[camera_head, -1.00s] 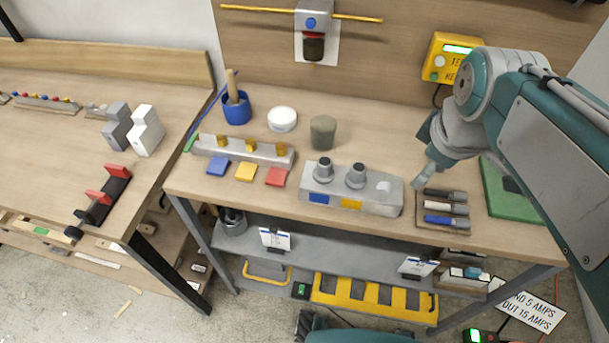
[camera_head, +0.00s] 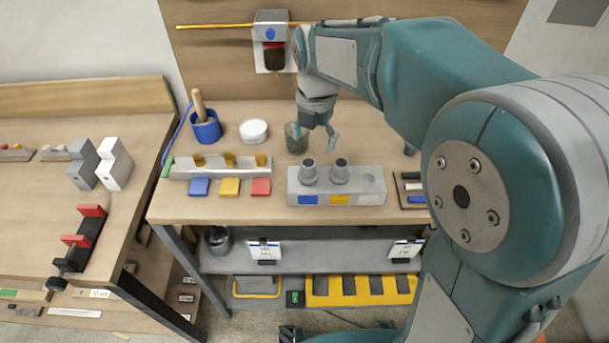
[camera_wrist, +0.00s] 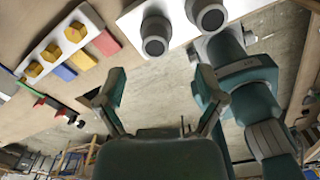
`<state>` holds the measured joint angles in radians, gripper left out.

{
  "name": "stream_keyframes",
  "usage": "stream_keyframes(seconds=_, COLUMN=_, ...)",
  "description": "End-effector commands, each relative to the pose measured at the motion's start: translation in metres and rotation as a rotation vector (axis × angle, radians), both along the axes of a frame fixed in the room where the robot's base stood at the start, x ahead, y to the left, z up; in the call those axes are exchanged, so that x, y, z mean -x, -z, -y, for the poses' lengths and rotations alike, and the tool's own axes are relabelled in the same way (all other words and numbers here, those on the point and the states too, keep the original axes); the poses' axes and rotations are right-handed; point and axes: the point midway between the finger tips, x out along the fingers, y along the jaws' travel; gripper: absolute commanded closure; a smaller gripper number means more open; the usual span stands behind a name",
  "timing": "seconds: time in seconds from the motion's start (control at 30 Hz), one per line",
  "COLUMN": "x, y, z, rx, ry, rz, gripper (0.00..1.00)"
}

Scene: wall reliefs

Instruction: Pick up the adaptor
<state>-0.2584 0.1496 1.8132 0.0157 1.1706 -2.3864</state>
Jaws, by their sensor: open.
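Two grey ringed cylinders, which look like the adaptors, stand upright on a pale grey block (camera_head: 300,186) with blue and yellow labels. One is the left cylinder (camera_head: 309,173), the other the right cylinder (camera_head: 340,172). The block's right end shows an empty round spot. My gripper (camera_head: 317,138) is open and empty, pointing down above the bench, over the cylinders in the picture. In the wrist view, my gripper (camera_wrist: 150,90) shows its two fingers spread apart. The two cylinders (camera_wrist: 155,45) (camera_wrist: 209,16) appear beyond the fingers, apart from them.
A rail with yellow pegs (camera_head: 215,168) and blue, yellow and red tiles (camera_head: 229,187) lie left. A tray of markers (camera_head: 411,190) is right, partly hidden by my arm. A blue pot (camera_head: 206,131) stands back left.

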Motion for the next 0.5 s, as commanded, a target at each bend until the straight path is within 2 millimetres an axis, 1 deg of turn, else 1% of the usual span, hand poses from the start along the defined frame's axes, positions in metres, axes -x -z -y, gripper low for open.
stream_keyframes(seconds=0.03, x=0.0, y=0.01, z=-0.002, rx=0.003, ry=0.0, rz=-0.004, gripper=0.12)
stream_keyframes(seconds=0.1, x=0.0, y=0.019, z=-0.005, rx=0.005, ry=-0.001, rz=-0.003, gripper=0.12)
stream_keyframes(seconds=0.27, x=0.001, y=0.032, z=-0.01, rx=0.009, ry=-0.001, rz=0.0, gripper=0.12)
stream_keyframes(seconds=0.5, x=0.004, y=0.067, z=-0.012, rx=0.008, ry=0.001, rz=-0.002, gripper=0.12)
